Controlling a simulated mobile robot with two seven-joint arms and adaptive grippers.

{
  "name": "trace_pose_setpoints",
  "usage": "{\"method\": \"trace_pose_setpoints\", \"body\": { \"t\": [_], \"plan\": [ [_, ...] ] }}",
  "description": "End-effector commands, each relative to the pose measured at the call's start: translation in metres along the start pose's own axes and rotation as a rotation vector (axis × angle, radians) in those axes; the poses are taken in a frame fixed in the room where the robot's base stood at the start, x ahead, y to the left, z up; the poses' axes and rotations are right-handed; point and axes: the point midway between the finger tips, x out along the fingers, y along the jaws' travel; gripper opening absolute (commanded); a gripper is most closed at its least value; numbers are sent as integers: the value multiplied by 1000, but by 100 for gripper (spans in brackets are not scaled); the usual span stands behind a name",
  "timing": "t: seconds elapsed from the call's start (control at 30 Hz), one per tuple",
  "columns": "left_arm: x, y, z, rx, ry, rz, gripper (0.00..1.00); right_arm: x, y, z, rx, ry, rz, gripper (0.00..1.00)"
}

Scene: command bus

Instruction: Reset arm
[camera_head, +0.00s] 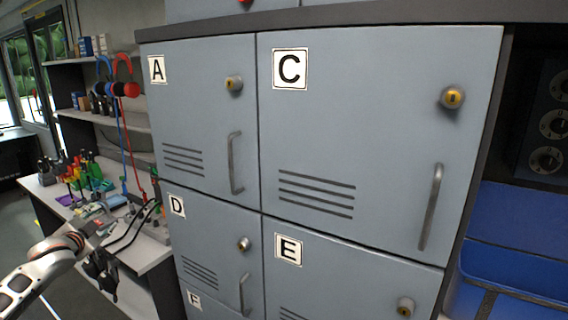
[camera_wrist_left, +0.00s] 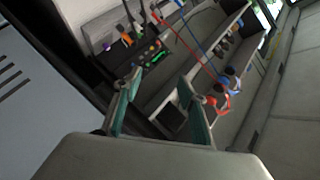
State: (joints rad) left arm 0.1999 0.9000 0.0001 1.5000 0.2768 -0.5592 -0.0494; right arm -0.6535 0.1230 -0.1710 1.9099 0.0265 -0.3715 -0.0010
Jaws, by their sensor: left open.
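My left arm comes in from the lower left in the head view. Its gripper (camera_head: 104,272) hangs in front of the workbench, left of the lockers, and touches nothing that I can see. In the left wrist view the gripper (camera_wrist_left: 160,112) has its two teal-padded fingers spread apart with nothing between them. My right gripper is in neither view.
Grey lockers with doors A (camera_head: 195,110), C (camera_head: 370,130), D (camera_head: 205,235) and E (camera_head: 345,275) fill the middle, all closed. A workbench (camera_head: 147,252) with tools stands left under shelves (camera_head: 135,125). Blue bins (camera_head: 515,265) are at right. Floor shows at lower left.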

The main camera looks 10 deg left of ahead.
Motion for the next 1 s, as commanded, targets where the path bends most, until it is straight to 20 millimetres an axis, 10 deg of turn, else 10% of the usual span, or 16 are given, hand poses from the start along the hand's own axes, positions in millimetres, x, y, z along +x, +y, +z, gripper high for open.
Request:
{"method": "trace_pose_setpoints", "body": {
  "t": [0.2, 0.57, 1.0],
  "plan": [
    [-5, -15, -39, 89, 157, -93, 41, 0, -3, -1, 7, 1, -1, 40],
    [-47, 171, -11, 0, 138, 136, 41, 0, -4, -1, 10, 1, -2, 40],
    [-212, 423, 14, -226, 63, 471, 41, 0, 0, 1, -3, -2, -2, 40]
  ]
}}
